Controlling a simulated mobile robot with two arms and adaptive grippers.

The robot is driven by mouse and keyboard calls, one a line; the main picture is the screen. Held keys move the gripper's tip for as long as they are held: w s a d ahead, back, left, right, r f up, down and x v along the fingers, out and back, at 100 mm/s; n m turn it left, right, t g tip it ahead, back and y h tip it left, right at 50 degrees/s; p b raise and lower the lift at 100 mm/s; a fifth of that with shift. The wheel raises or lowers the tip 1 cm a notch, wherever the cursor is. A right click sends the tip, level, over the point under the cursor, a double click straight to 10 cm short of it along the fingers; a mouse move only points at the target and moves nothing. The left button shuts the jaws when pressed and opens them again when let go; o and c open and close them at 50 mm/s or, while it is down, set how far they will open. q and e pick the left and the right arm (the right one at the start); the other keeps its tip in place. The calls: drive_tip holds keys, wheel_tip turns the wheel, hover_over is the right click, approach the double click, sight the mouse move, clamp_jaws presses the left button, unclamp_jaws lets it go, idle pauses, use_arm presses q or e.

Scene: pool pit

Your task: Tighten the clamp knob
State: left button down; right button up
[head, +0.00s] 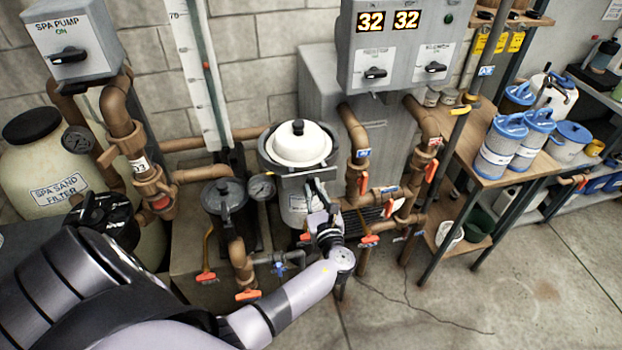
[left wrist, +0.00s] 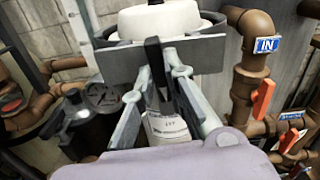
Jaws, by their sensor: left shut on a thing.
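A filter tank with a domed white lid (head: 300,147) stands in the middle of the head view, with a black knob on top of the lid. A grey clamp band (head: 272,163) runs around the tank below the lid. My left gripper (head: 318,190) is at the front of this band. In the left wrist view, its grey fingers (left wrist: 157,80) are closed in around a narrow black piece, seemingly the clamp knob (left wrist: 154,60), just below the white lid (left wrist: 160,18). The fingers hide much of it, so its turn position cannot be told. My right gripper is not in view.
Brown pipes with orange valve handles (head: 364,182) stand close to the right of the tank. A gauge (head: 262,187) and a black-lidded strainer pot (head: 224,197) are close on the left. A wooden bench (head: 480,176) with blue-lidded tubs is at the right. Open floor lies in front.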

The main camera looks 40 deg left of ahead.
use_arm(q)
drive_tip(key=m+p, duration=0.2)
drive_tip(key=m, duration=0.1)
drive_tip(key=m+p, duration=0.2)
drive_tip(key=shift+r, duration=0.3)
drive_tip(key=shift+f+m+b, duration=0.35)
drive_tip(key=shift+m+b, duration=0.15)
drive_tip(key=shift+m, duration=0.4)
drive_tip(key=m, duration=0.5)
drive_tip(key=shift+n, duration=0.4)
drive_tip(key=c, duration=1.5)
unclamp_jaws()
